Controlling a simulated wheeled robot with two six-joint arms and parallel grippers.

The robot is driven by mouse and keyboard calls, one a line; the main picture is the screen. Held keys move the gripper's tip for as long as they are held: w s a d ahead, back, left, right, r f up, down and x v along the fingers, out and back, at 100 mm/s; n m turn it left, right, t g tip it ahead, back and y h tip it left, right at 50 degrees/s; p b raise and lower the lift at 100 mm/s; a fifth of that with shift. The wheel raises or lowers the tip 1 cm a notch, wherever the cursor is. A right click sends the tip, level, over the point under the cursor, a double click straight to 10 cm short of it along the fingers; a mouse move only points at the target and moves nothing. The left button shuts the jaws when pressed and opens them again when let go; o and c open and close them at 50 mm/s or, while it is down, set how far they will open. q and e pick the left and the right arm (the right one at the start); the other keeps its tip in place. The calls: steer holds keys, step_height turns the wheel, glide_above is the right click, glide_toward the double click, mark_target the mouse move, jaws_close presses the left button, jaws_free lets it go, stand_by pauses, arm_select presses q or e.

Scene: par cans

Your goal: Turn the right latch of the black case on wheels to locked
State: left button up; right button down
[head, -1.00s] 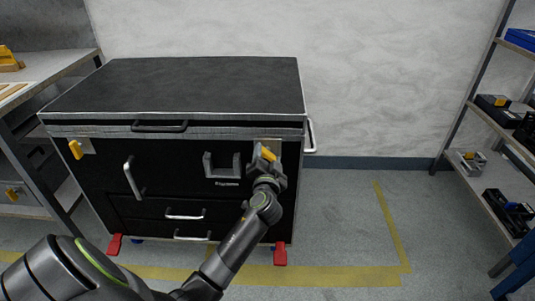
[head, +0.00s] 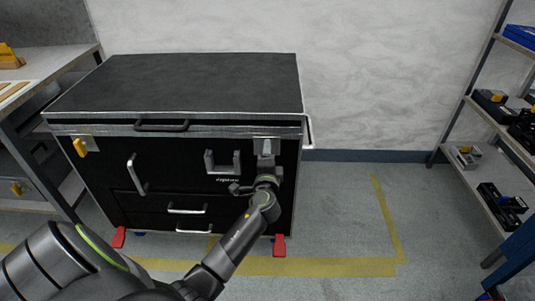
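The black case on wheels (head: 175,83) stands against the wall, its lid shut. At its front upper right is the right latch, whose grey metal plate (head: 265,147) shows. No yellow handle shows there now; my gripper may hide it. The left latch (head: 80,147) has a yellow handle, slightly tilted. My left gripper (head: 255,186) is just below the right latch's plate, close to the case front. Its fingertips are partly hidden, and I cannot tell whether it holds anything. My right gripper is not in view.
A recessed grey handle (head: 222,162) sits left of my gripper. Below are drawers with silver handles (head: 187,210). Red pedals (head: 279,246) stick out at the case's foot. A workbench (head: 35,85) stands at left, shelves (head: 497,140) at right. Floor between case and shelves is clear.

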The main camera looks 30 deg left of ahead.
arm_select(q)
steer(key=shift+m, duration=0.4)
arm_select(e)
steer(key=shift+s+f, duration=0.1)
arm_select(q)
steer(key=o, duration=1)
steer(key=shift+f, duration=0.1)
